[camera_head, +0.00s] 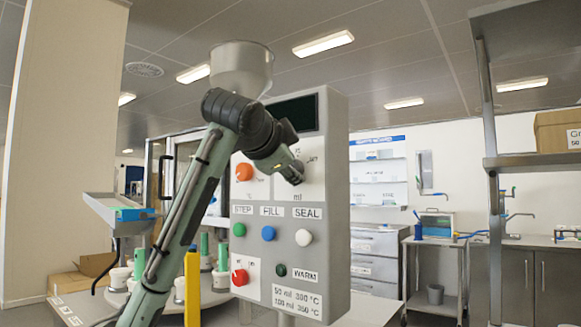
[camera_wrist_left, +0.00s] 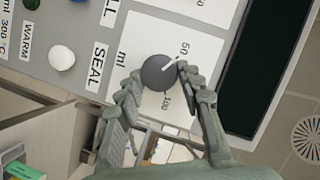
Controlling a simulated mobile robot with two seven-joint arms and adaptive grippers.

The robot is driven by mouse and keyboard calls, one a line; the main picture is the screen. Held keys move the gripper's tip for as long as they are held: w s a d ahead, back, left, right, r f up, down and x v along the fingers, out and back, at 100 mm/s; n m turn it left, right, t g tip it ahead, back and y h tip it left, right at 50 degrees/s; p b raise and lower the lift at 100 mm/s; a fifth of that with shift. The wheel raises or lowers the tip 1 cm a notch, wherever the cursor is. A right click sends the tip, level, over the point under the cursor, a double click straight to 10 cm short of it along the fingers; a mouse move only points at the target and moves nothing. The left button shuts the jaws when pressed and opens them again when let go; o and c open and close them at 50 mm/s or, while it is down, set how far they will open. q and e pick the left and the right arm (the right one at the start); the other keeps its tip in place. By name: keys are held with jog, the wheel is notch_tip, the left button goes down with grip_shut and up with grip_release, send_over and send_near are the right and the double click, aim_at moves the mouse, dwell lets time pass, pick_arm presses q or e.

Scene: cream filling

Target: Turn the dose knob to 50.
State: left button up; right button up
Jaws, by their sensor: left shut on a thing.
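The dose knob is a round dark grey knob (camera_wrist_left: 158,72) with a white pointer line, on a white "ml" plate (camera_wrist_left: 205,35) of the machine panel. In the left wrist view the pointer line aims up and right, toward the printed "50"; "100" is printed below the knob. I cannot tell whether it lines up exactly. My left gripper (camera_wrist_left: 155,78) has its fingers closed on both sides of the knob. In the head view the left gripper (camera_head: 290,170) is at the panel's upper right and hides the knob. My right gripper is not in view.
The grey panel (camera_head: 333,210) also carries an orange knob (camera_head: 244,172), a red switch (camera_head: 239,277), and green, blue and white buttons (camera_head: 303,237). A hopper (camera_head: 241,68) stands above. A yellow post (camera_head: 192,285) is near my left arm. Shelves and counters stand behind, at right.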

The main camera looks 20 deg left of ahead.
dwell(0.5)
pick_arm(q)
jog(key=o, duration=1.2)
jog(key=shift+c, duration=0.2)
jog(key=s+r, duration=0.2)
jog(key=s, duration=0.9)
jog(key=shift+s+r, duration=0.15)
jog(key=shift+s, duration=0.25)
